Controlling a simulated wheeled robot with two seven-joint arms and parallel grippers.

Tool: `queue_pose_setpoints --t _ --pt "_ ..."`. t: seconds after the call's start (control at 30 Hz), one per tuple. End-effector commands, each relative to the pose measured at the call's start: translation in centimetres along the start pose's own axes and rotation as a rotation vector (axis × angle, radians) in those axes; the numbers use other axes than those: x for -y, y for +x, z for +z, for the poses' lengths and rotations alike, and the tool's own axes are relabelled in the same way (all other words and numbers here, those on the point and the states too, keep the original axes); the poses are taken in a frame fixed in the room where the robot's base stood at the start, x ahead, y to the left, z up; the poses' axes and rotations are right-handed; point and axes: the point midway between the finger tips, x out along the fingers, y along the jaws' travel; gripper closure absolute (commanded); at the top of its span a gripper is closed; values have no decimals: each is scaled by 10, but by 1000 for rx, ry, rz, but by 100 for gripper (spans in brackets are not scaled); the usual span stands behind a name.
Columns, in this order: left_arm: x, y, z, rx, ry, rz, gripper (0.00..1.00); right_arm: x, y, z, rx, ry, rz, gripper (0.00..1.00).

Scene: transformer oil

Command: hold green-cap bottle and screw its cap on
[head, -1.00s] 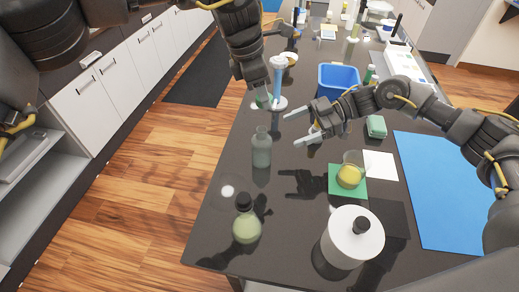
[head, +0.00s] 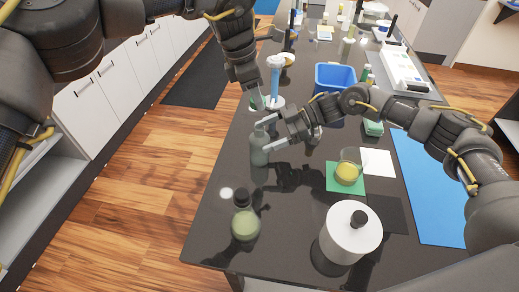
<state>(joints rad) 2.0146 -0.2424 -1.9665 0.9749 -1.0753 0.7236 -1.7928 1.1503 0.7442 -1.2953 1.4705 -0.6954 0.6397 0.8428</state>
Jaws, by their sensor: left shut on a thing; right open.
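A grey, see-through bottle (head: 259,152) with no cap on it stands upright on the dark table. My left gripper (head: 261,103) points down above and slightly behind the bottle. It is shut on a small green cap (head: 253,106), mostly hidden by the fingers and apart from the bottle. My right gripper (head: 267,133) is open, its fingers pointing left at the bottle's upper part. One fingertip is near the neck and the other overlaps the body. I cannot tell whether they touch it.
A dark-capped bottle of pale green liquid (head: 244,224) and a white canister (head: 350,234) stand in front. A beaker of yellow liquid (head: 348,173) sits on a green square (head: 333,184). A blue cylinder (head: 274,78) and a blue bin (head: 325,82) stand behind.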

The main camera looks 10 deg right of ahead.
Motion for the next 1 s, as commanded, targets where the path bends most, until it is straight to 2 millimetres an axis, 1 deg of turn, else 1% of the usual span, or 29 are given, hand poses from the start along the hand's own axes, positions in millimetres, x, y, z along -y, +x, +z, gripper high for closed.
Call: queue_pose_setpoints --t 0.03,0.1,0.3,0.47,0.73,0.77,1.0 --pt "0 0 1 0 1 0 86 1 9 0 0 1 -3 19" --pt "0 0 1 0 2 0 86 1 19 0 0 1 -1 19" --pt "0 0 1 0 2 0 86 0 41 0 1 1 0 19" --pt "0 0 1 0 1 0 86 0 47 0 0 1 1 19" --pt "0 0 1 0 1 0 86 0 48 0 1 1 2 19" --pt "0 0 1 0 1 0 86 0 48 0 1 1 2 20" --pt "0 0 1 0 1 0 86 0 48 0 1 1 1 52"
